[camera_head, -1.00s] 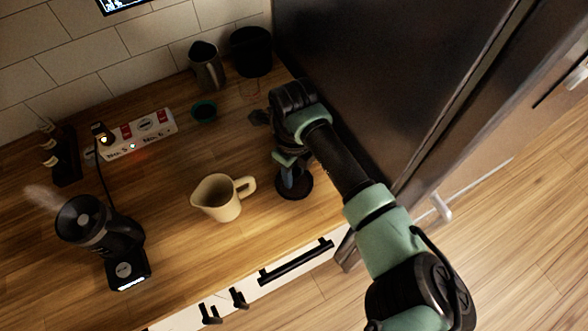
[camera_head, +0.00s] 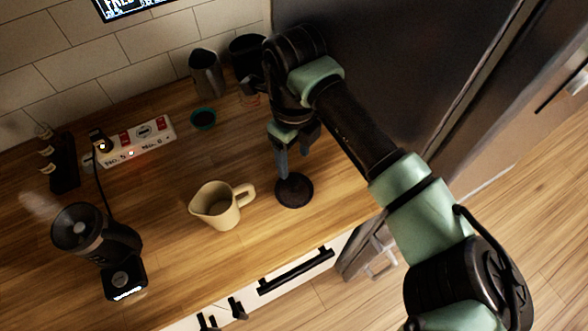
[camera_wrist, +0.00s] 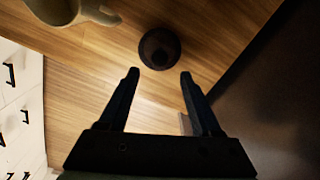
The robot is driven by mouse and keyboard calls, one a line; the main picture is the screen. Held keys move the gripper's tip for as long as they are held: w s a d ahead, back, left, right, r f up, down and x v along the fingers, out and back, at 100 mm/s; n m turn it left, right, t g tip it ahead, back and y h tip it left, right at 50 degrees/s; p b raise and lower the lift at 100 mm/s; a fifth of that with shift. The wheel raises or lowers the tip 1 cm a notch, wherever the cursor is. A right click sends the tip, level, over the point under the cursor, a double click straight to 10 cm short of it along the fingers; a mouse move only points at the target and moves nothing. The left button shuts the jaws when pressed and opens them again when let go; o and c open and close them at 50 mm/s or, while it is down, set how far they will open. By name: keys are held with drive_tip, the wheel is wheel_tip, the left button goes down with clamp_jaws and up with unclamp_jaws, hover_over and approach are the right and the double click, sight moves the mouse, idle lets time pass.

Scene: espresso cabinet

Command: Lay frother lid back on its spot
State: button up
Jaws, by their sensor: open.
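The frother lid, a dark round disc (camera_head: 294,190), lies flat on the wooden counter to the right of the cream pitcher. It also shows in the wrist view (camera_wrist: 160,48), beyond my fingertips. My gripper (camera_head: 294,165) is above the lid, its fingers pointing down, open and empty. In the wrist view my gripper (camera_wrist: 159,75) has its two fingers spread wide with nothing between them. The frother (camera_head: 92,240), a dark machine with steam at its top, stands at the left on the counter.
The cream pitcher (camera_head: 222,205) stands left of the lid. A power strip (camera_head: 137,141), a small teal-rimmed bowl (camera_head: 203,119), a metal jug (camera_head: 206,74) and a dark container (camera_head: 247,55) stand farther back. A tall dark fridge (camera_head: 400,70) bounds the right side.

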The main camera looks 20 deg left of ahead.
drive_tip(key=shift+r, duration=1.5)
drive_tip(key=shift+a, duration=0.1)
